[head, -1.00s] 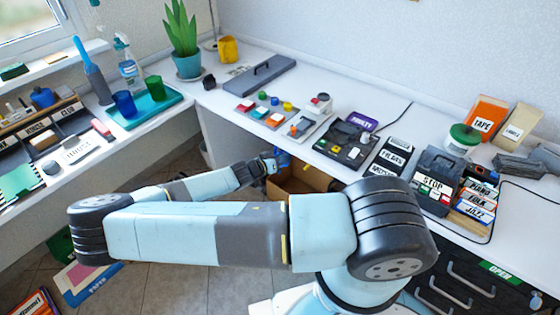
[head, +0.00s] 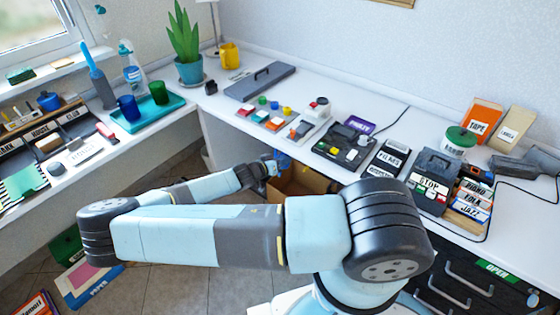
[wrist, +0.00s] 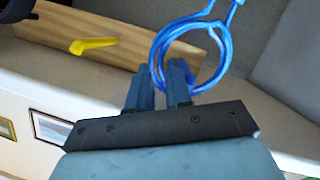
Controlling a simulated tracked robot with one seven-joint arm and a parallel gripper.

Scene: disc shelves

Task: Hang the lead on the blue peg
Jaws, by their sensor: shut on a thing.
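The lead (wrist: 218,60) is a blue coil with a loose end running up to the top right in the wrist view. My gripper (wrist: 168,78) is shut on the side of the coil, and the loop stands out beyond the fingertips. In the head view my gripper (head: 270,165) is small and far off, below the front edge of the back counter, with the blue lead (head: 284,160) beside it. A yellow peg (wrist: 94,45) sticks out from a wooden rail (wrist: 140,47), left of the coil and apart from it. I cannot make out the blue peg.
An open cardboard box (head: 300,184) stands beneath the counter by my gripper. The white back counter (head: 222,108) holds button boxes, a grey case (head: 260,82) and labelled boxes. A teal tray (head: 150,118) with cups is at left. Framed pictures (wrist: 60,130) show in the wrist view.

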